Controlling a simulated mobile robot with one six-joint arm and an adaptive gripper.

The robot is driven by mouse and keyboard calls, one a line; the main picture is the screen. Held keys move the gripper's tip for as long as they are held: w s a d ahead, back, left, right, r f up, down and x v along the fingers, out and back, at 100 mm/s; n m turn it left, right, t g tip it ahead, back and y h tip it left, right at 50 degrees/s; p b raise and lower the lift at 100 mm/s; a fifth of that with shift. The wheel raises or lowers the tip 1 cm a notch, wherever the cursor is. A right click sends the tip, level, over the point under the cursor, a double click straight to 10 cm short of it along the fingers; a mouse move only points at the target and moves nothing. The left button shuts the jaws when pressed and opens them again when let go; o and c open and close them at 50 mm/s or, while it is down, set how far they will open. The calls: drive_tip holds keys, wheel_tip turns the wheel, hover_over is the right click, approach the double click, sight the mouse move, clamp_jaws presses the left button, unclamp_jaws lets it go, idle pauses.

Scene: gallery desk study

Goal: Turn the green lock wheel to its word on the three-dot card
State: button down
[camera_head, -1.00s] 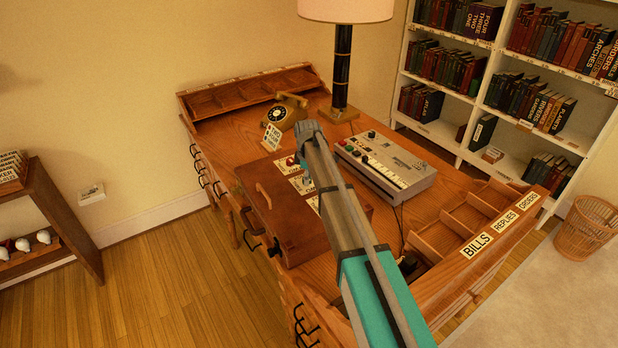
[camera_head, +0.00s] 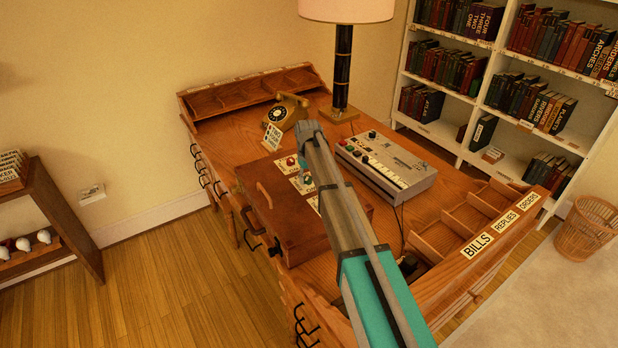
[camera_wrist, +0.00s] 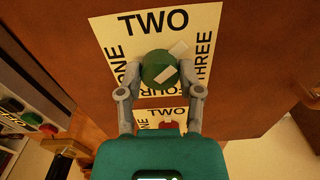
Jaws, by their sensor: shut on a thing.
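The green lock wheel (camera_wrist: 160,68) is a round knob on a cream plate (camera_wrist: 112,42) marked TWO, THREE, FOUR and ONE. It has a white bar on its face and a white tab at its edge, which points to the upper right, between TWO and THREE. My gripper (camera_wrist: 161,75) is shut on the wheel, one finger on each side. In the head view the green wheel (camera_head: 306,180) sits on the brown wooden box (camera_head: 285,222), partly behind my arm. A small standing card (camera_head: 272,137) is near the telephone; its text and dots are too small to read.
A red wheel (camera_wrist: 168,125) on its own word plate is beside the green one. A grey machine with keys (camera_head: 385,165) stands right of the box. The telephone (camera_head: 287,111) and lamp (camera_head: 342,70) are behind. A sorter labelled BILLS (camera_head: 477,245) lines the desk's right side.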

drive_tip(key=m, duration=0.7)
drive_tip(key=shift+w, duration=0.1)
drive_tip(key=m, duration=0.6)
drive_tip(key=shift+d+m, duration=0.1)
drive_tip(key=shift+m, duration=0.3)
drive_tip(key=m, duration=1.2)
drive_tip(key=shift+m, duration=0.4)
drive_tip(key=shift+s, duration=0.2)
drive_tip(key=shift+c, duration=1.8)
unclamp_jaws()
drive_tip(key=shift+o, duration=0.5)
drive_tip(key=shift+w, duration=0.1)
